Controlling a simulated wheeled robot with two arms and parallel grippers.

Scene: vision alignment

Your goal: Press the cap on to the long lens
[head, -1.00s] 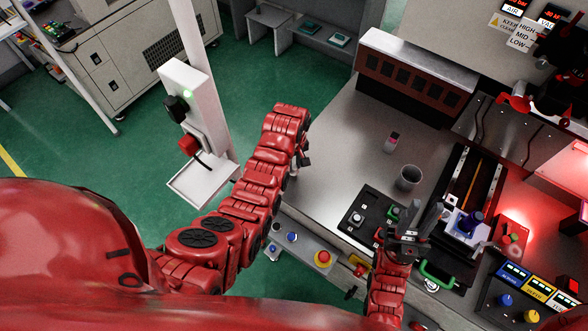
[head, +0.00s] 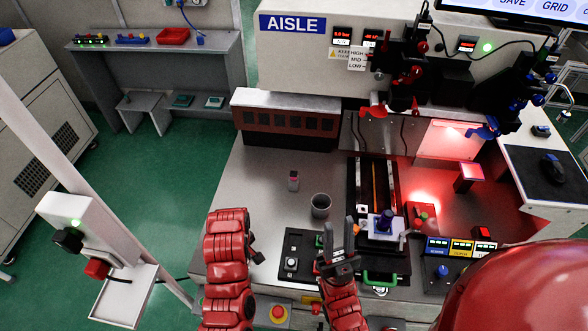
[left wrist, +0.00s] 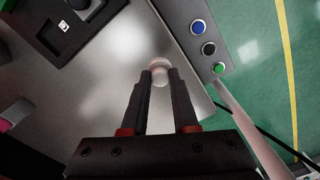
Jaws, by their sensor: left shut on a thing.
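A red-brown rack (head: 290,121) closes the back left. Bare bench top lies left of the bottle.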

